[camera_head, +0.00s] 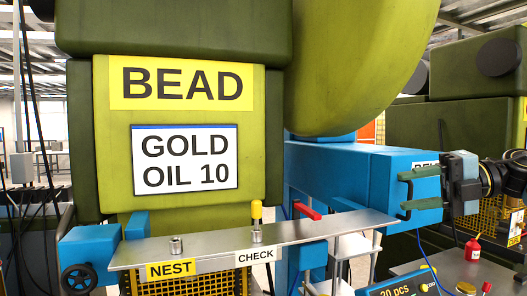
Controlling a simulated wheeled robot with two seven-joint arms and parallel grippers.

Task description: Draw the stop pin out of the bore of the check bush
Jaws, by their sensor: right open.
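The stop pin (256,211) has a yellow grip on top and stands upright in the check bush (257,235), a small metal bush on the steel shelf above the CHECK label (256,257). The pin's lower part is hidden inside the bush. A second metal bush (176,246) stands to the left above the NEST label and shows no pin. My right gripper (405,192) is at the right, its two dark green fingers apart and empty, pointing left. It is well to the right of the pin and a little higher in the picture. My left gripper is not in view.
The steel shelf (210,246) fronts a large green press (185,220) and blue beam (345,170). A red lever (307,211) stands just right of the pin. The air between pin and gripper looks mostly clear.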

